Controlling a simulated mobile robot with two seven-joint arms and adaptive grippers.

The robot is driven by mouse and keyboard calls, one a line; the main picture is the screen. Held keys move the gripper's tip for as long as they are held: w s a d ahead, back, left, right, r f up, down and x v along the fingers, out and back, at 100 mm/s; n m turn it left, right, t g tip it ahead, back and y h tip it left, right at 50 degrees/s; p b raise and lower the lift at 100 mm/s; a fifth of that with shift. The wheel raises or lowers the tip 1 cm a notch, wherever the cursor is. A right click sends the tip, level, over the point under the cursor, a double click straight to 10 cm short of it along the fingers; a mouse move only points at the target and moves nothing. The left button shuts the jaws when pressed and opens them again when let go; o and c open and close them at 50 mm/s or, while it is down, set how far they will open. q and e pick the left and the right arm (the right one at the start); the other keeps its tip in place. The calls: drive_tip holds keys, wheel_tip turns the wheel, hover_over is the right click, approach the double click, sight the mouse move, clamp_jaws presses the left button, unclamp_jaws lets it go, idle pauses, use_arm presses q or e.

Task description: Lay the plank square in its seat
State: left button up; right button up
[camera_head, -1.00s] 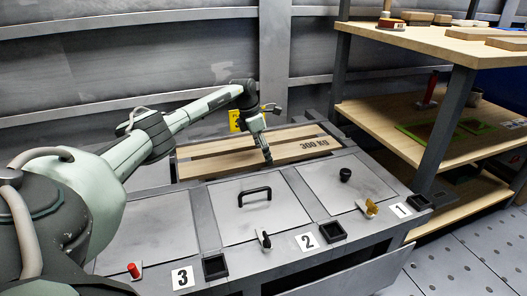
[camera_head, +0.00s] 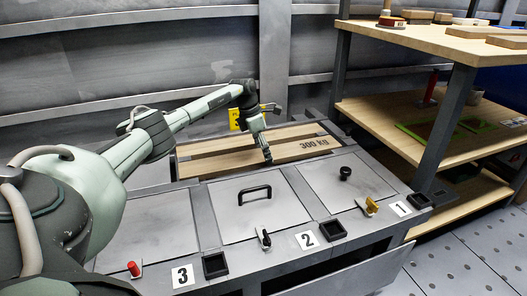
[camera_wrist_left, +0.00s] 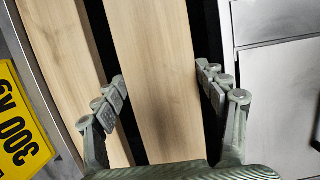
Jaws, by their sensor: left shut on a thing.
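The pale wooden plank (camera_wrist_left: 155,50) lies between the two fingers of my left gripper (camera_wrist_left: 165,90), which is shut on it across its width. In the head view my left gripper (camera_head: 267,157) reaches down onto the wood in the long recess behind the lids. The front plank (camera_head: 225,165) lies along the recess, close to level. Dark gaps show on both sides of the held plank in the wrist view. I cannot tell whether it rests on the recess floor or sits slightly raised. My right gripper is not in view.
Another plank (camera_wrist_left: 62,60) lies beside the held one. Grey lids (camera_head: 260,207) stand in front of the recess, one with a black handle (camera_head: 254,191). A yellow sign (camera_wrist_left: 18,125) is behind. Wooden shelves (camera_head: 430,130) stand at the right.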

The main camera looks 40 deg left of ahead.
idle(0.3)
use_arm(q)
drive_tip(key=o, duration=1.7)
drive_tip(key=shift+c, duration=0.2)
drive_tip(key=shift+o, duration=0.4)
drive_tip(key=shift+f, duration=0.1)
drive_tip(key=v, duration=1.2)
